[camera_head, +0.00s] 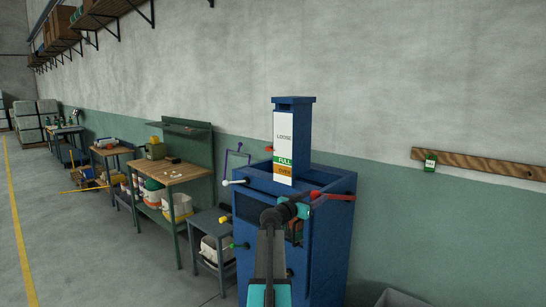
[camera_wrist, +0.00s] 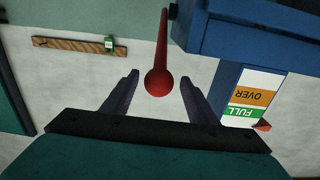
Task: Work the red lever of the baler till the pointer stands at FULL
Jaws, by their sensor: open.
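The blue baler (camera_head: 330,240) stands in the middle of the head view, with a tall column at its back. The column's gauge plate (camera_head: 284,135) reads LOOSE, FULL and OVER from top to bottom. A red pointer (camera_head: 269,149) at its left edge stands in the LOOSE part, just above the green FULL band; the wrist view shows its tip (camera_wrist: 262,126) too. The red lever (camera_head: 338,197) runs along the baler's right side and ends in a round red knob (camera_wrist: 158,83). My gripper (camera_wrist: 158,79) is open, its fingers on either side of the knob, with visible gaps.
A white-knobbed handle (camera_head: 226,183), a yellow knob (camera_head: 224,219) and a green knob (camera_head: 232,246) stick out left of the baler. A green workbench (camera_head: 172,172) stands further left. A wooden rail (camera_head: 480,165) with a green tag is on the wall at right. Floor at far left is open.

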